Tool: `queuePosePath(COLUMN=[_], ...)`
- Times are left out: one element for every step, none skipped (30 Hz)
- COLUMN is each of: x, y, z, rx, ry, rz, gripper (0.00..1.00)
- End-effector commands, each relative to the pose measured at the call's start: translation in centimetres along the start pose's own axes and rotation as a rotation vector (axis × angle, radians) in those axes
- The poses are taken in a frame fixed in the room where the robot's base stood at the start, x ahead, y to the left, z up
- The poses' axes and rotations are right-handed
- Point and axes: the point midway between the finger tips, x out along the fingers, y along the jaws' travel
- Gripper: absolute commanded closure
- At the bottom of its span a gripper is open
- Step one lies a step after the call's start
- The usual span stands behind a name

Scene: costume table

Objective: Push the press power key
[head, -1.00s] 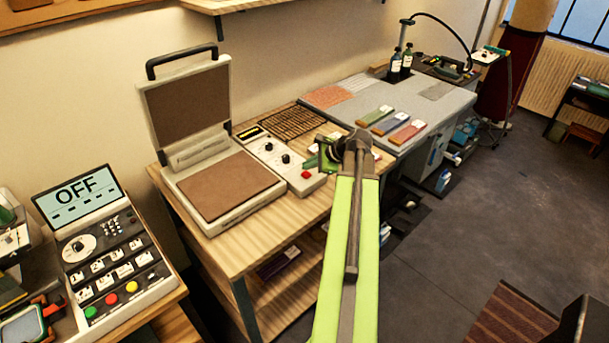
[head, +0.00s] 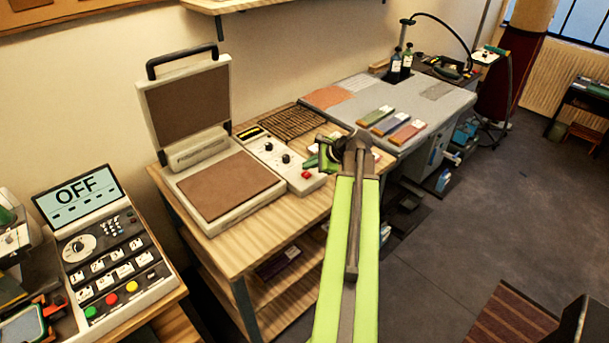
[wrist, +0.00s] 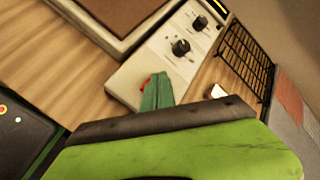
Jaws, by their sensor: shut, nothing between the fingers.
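The press control panel (head: 270,158) is a pale strip beside the open heat press, with black knobs and a red key (head: 306,174) near its front end. The panel also shows in the wrist view (wrist: 158,64), where the red key (wrist: 143,86) is only a sliver beside my green fingers. My gripper (head: 315,162) is shut and empty, close to the red key on its right side. In the wrist view my fingertips (wrist: 158,77) overlap the panel's front end and partly hide the key. I cannot tell whether they touch it.
The heat press (head: 225,185) stands open on a wooden table (head: 215,228). A dark grid rack (head: 292,122) lies behind the panel. A console (head: 115,262) at the left has a screen reading OFF. Coloured blocks (head: 375,116) lie on the grey bench (head: 440,95).

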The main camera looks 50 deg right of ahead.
Motion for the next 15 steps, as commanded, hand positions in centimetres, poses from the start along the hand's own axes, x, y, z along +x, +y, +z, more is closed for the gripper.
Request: queuePosePath(x=[0.07,0.14,0.26,0.37,0.48,0.61,0.68,0.7,0.68,0.65,0.62,0.6,0.6,0.6,0.6], y=[0.06,0.11,0.2,0.28,0.37,0.47,0.51,0.54,0.53,0.5,0.47,0.46,0.46,0.46,0.46], z=[-0.06,-0.11,-0.21,-0.29,-0.37,-0.47,-0.52,-0.54,-0.53,-0.5,-0.48,-0.47,-0.47,-0.47,-0.47], rx=[0.0,0.0,0.0,0.0,0.0,0.0,0.0,0.0,0.0,0.0,0.0,0.0,0.0,0.0,0.0], ry=[0.0,0.0,0.0,0.0,0.0,0.0,0.0,0.0,0.0,0.0,0.0,0.0,0.0,0.0,0.0], rz=[0.0,0.0,0.0,0.0,0.0,0.0,0.0,0.0,0.0,0.0,0.0,0.0,0.0,0.0,0.0], gripper=[1.0,1.0,1.0,1.0,1.0,1.0,1.0,1.0,1.0,1.0,1.0,1.0,1.0,1.0,1.0])
